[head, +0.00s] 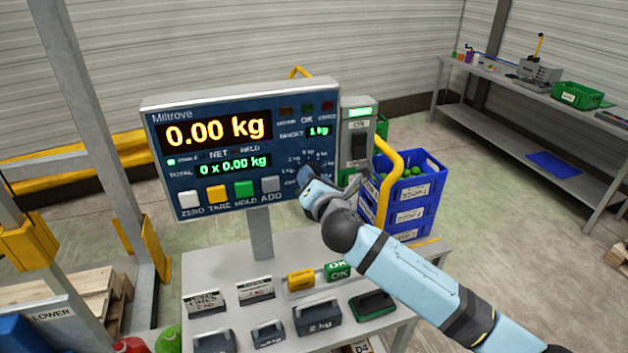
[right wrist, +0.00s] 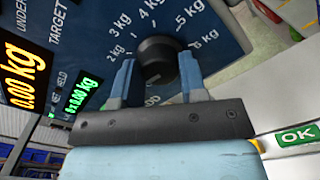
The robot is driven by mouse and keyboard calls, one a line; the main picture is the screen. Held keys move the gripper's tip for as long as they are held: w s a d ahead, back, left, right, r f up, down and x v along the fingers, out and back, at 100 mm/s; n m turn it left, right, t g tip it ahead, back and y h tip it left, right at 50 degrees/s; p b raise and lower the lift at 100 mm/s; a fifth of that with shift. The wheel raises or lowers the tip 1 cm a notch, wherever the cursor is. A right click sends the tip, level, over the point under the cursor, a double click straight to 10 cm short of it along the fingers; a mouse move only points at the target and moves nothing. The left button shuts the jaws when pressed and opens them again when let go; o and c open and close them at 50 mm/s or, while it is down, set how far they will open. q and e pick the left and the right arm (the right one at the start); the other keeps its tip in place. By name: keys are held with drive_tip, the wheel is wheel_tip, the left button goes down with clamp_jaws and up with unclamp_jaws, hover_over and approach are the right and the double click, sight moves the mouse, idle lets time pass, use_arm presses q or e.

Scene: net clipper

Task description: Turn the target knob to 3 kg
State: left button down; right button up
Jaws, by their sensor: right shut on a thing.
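The scale's panel (head: 235,150) shows 0.00 kg in large yellow digits, and its TARGET readout (head: 319,131) reads 1 kg. The target knob (right wrist: 158,57) is dark and round, with marks from 2 kg to 6 kg visible around it in the right wrist view. I cannot make out its pointer. My right gripper (right wrist: 157,72) is shut on the knob, one blue finger on each side. In the head view my right gripper (head: 306,184) is at the panel's lower right and hides the knob. My left gripper is out of view.
White, yellow, green and grey buttons (head: 243,190) line the panel just left of my right gripper. Weights (head: 317,317) and label cards sit on the table below. Blue crates (head: 415,205) stand behind.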

drive_tip(key=shift+m, duration=7.9)
drive_tip(key=o, duration=0.9)
